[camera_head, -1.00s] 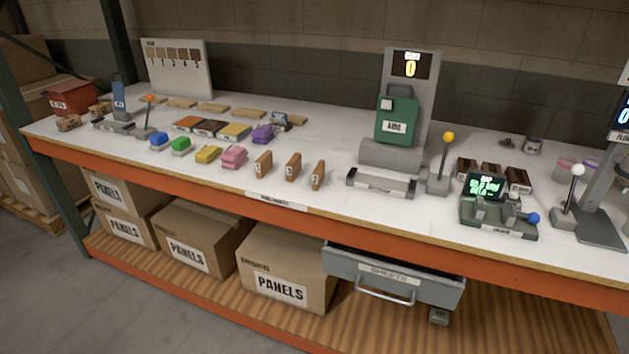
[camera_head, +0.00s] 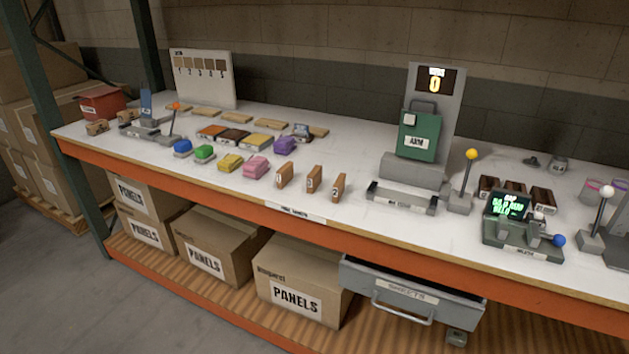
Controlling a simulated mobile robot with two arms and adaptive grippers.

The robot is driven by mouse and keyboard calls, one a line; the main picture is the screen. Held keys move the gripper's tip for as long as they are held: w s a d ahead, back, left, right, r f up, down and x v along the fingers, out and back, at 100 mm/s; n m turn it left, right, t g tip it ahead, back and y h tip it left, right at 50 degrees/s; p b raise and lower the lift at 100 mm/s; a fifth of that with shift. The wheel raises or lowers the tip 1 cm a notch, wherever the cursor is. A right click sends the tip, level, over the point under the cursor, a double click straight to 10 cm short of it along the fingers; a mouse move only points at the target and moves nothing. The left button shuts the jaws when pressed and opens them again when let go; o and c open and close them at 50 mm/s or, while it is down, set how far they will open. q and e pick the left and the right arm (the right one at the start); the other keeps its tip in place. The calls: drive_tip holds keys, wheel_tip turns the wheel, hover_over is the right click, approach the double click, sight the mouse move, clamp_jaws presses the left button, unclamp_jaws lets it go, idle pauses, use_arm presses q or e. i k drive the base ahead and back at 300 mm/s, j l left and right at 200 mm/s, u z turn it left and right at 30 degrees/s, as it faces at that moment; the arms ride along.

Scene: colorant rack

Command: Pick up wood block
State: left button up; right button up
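Three small upright brown wood blocks stand in a row near the front edge of the white table: a left one (camera_head: 284,175), a middle one (camera_head: 314,179) and a right one (camera_head: 339,187). Each has a pale mark on its face. Several flat pale wood pieces lie farther back, among them one (camera_head: 207,110) near the sample board. Which wood block is meant cannot be told. Neither of my grippers is in the head view.
The table (camera_head: 380,222) also holds colored blocks such as a pink one (camera_head: 256,167), a green machine (camera_head: 419,136), a yellow-knobbed lever (camera_head: 471,155) and a console (camera_head: 521,236). An open grey drawer (camera_head: 413,291) juts out below, beside panel boxes (camera_head: 293,287).

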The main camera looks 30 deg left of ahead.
sight(313, 179)
drive_tip(key=j, duration=0.5)
drive_tip(key=i+j, duration=0.15)
drive_tip(key=j, duration=0.85)
drive_tip(key=i+z, duration=0.05)
